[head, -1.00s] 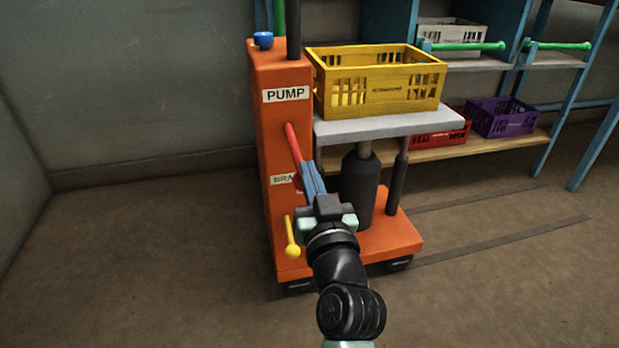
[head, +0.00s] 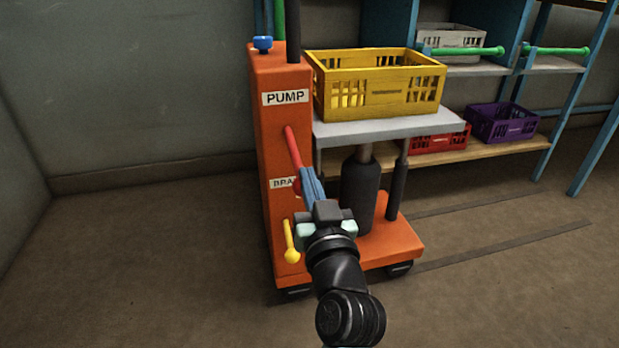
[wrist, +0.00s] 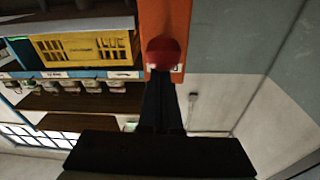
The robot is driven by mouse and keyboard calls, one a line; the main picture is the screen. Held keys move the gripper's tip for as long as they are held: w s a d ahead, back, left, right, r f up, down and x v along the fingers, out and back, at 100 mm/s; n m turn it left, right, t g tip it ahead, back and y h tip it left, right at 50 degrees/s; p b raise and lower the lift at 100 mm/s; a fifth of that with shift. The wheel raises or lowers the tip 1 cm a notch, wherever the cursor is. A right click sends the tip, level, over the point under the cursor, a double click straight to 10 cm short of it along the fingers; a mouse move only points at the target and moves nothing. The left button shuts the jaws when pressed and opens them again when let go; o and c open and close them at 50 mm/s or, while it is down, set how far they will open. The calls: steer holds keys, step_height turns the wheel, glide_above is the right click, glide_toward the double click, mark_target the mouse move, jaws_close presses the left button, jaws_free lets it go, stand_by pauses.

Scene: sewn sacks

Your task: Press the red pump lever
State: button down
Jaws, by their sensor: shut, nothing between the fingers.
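The red pump lever (head: 293,148) sticks out of the orange column below the PUMP label (head: 285,97) and slopes down toward me. My gripper (head: 306,174) is shut and empty, with its blue-grey fingers over the lower part of the lever in the head view. They hide part of it. A bit of red (head: 297,187) shows just left of the fingers. In the wrist view a round red knob (wrist: 163,52) lies right at the tips of the dark fingers (wrist: 162,82). I cannot tell whether they touch.
A yellow lever (head: 290,242) hangs lower on the column, near a partly hidden BRAKE label (head: 283,183). A yellow crate (head: 378,88) stands on the grey platform (head: 390,127). A shelf rack with red (head: 440,142) and purple (head: 502,122) crates is behind. Floor at left is clear.

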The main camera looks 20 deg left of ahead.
step_height(320, 180, up, 4)
steer(key=r+p, duration=0.1)
steer(key=p, duration=0.2)
steer(key=s+d+f, duration=0.4)
steer(key=s+d, duration=0.1)
steer(key=s, duration=0.2)
steer(key=shift+s+d, duration=0.2)
steer(key=shift+s, duration=0.2)
